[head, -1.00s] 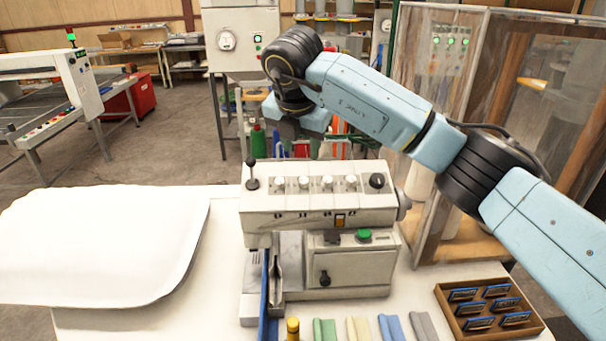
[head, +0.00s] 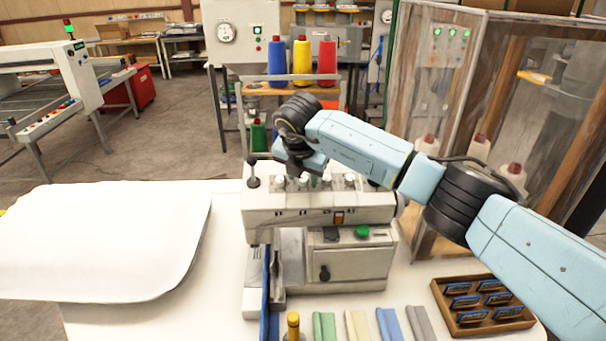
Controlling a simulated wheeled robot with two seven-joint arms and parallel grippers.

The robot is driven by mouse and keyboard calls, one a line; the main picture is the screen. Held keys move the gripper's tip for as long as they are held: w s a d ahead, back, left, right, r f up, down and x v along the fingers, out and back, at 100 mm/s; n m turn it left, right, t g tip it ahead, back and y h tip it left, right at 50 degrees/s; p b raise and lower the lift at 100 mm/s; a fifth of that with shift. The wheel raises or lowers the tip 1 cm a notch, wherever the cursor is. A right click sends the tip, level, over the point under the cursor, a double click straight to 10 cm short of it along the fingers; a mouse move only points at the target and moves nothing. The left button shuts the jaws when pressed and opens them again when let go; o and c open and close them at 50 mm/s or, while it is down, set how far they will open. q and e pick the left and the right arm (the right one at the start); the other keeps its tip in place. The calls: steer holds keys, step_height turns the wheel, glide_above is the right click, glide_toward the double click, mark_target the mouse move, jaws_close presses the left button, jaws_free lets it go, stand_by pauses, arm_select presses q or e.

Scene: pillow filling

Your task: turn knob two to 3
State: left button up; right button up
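The white sewing machine (head: 320,218) stands on the white table, with a row of several white knobs along its top front. The leftmost knob (head: 280,183), second knob (head: 303,184), third knob (head: 327,182) and rightmost white knob (head: 350,181) show partly below my arm. My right arm comes in from the right, and my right gripper (head: 304,172) points down just above and behind the second knob. Its fingertips are small and partly hidden by the wrist, so I cannot tell their opening or any contact. The knob's setting is too small to read. My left gripper is not in view.
Coloured folded strips (head: 357,325) and a wooden tray (head: 440,298) of labelled pieces lie in front. A transparent-walled cabinet (head: 520,110) stands at right.

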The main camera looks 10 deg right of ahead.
jaws_close()
